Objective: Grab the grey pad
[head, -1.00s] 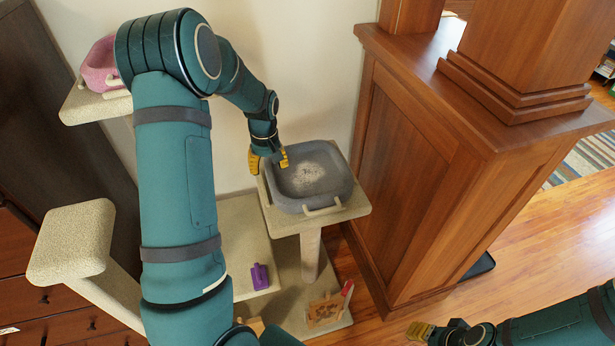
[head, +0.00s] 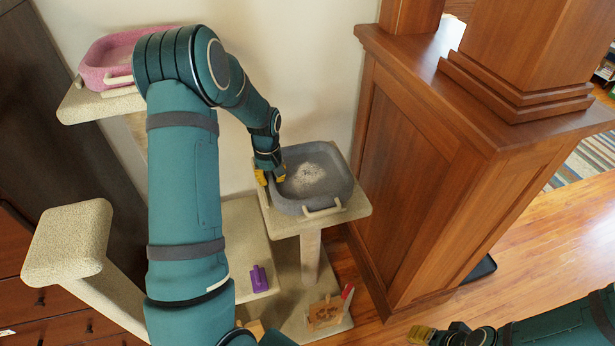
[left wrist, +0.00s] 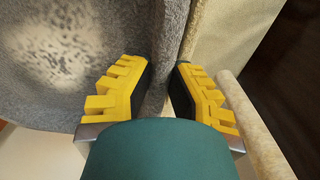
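The grey pad (head: 328,193) is a shallow tray-like bed with raised walls, a pale speckled middle and light handles. It rests on the beige top of a cat-tree post. My left gripper (head: 270,177) is at its left wall in the head view. In the left wrist view, the yellow fingers of my left gripper (left wrist: 165,88) stand on either side of the pad's grey wall (left wrist: 171,40), with their dark inner faces against it. My right gripper (head: 421,334) is low at the right, far from the pad; its finger opening is unclear.
A pink bed (head: 108,62) sits on the higher perch at left. Another beige perch (head: 70,240) is empty. A purple object (head: 259,278) and a wooden paw-print item (head: 325,313) are below. A wooden half-wall (head: 430,180) stands close on the right.

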